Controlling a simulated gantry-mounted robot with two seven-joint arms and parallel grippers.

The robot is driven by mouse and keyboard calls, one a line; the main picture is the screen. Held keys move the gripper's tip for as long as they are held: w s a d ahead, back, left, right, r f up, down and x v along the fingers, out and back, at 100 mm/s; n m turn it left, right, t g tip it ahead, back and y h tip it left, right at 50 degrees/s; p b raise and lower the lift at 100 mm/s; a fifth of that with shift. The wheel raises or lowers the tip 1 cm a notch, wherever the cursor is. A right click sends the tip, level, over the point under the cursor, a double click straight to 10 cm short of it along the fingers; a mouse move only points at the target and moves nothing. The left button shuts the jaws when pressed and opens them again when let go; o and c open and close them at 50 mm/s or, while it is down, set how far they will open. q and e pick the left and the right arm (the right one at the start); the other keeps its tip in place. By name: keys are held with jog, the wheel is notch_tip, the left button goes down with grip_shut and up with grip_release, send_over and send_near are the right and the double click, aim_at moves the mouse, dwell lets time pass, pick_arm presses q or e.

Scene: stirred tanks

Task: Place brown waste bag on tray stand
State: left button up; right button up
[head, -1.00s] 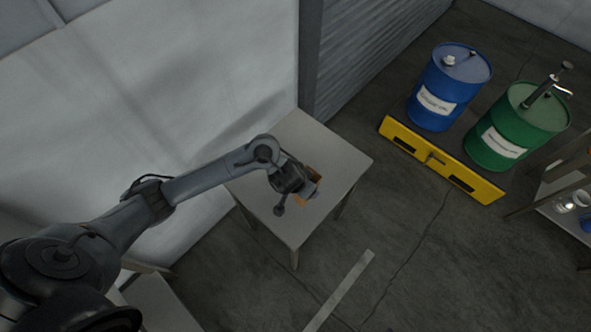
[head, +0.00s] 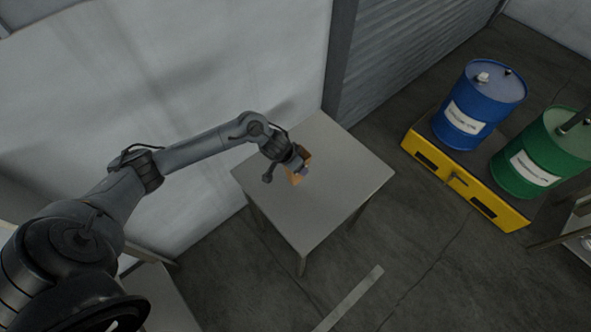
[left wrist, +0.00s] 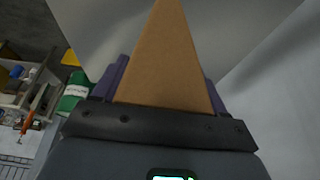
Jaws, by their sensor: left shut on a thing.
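The brown waste bag (head: 298,172) is in my left gripper (head: 301,165) over the left-back part of a pale grey, table-like stand (head: 335,195), which I take as the tray stand. In the left wrist view the bag (left wrist: 165,60) is a plain brown shape narrowing upward, clasped between the purple fingers of the left gripper (left wrist: 165,85). The gripper hides part of the bag in the head view. I cannot tell whether the bag touches the stand top. The rest of the stand top is bare. My right gripper is not in view.
A pale wall (head: 200,75) stands close behind the stand. A blue drum (head: 480,100) and a green drum (head: 540,155) are at the right on a yellow pallet (head: 465,183). A shelf shows partly at the right edge. Open floor lies between stand and pallet.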

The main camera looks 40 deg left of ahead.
pick_arm(q)
notch_tip(320, 180, down, 4)
jog(key=shift+r+b, duration=0.2)
jog(key=shift+b, duration=0.2)
jog(key=shift+f, duration=0.2)
jog(key=shift+f, duration=0.2)
jog(key=o, duration=1)
jog(key=shift+r, duration=0.15)
